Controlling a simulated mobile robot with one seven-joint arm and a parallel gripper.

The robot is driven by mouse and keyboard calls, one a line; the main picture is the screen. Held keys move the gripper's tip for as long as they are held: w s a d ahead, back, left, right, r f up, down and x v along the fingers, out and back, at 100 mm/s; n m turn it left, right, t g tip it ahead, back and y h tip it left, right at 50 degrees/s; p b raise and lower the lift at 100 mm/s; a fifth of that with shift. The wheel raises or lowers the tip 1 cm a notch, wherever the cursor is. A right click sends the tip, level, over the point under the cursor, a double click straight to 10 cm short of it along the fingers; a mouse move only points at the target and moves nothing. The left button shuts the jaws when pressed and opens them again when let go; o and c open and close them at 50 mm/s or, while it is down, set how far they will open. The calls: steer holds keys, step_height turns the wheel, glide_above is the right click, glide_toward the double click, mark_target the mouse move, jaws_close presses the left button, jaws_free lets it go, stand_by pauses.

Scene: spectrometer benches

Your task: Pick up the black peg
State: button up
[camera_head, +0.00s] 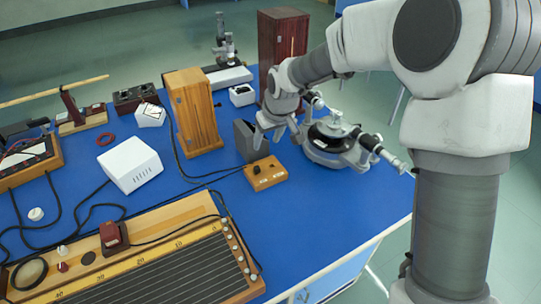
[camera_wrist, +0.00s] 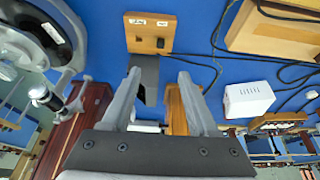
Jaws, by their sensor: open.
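A small wooden block (camera_head: 265,174) sits on the blue bench with a black peg (camera_head: 257,170) standing on its top. The wooden block also shows at the top of the wrist view (camera_wrist: 148,22), with the black peg (camera_wrist: 160,43) near its middle. My gripper (camera_head: 267,141) is above the bench, just behind the block in the head view. In the wrist view my gripper (camera_wrist: 159,73) has its two fingers spread, with the peg ahead of the tips and apart from them. Nothing is held.
A dark grey box (camera_head: 247,142) stands close beside my gripper and shows between the fingers in the wrist view (camera_wrist: 146,72). A tall wooden box (camera_head: 193,112) is left of it. A round spectrometer (camera_head: 335,143) stands right. Bare blue bench lies in front of the block.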

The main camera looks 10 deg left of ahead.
mark_target(257, 168)
steer(key=x, duration=1.8)
steer(key=shift+w+a, duration=0.1)
steer(key=shift+w, duration=0.05)
jaws_close()
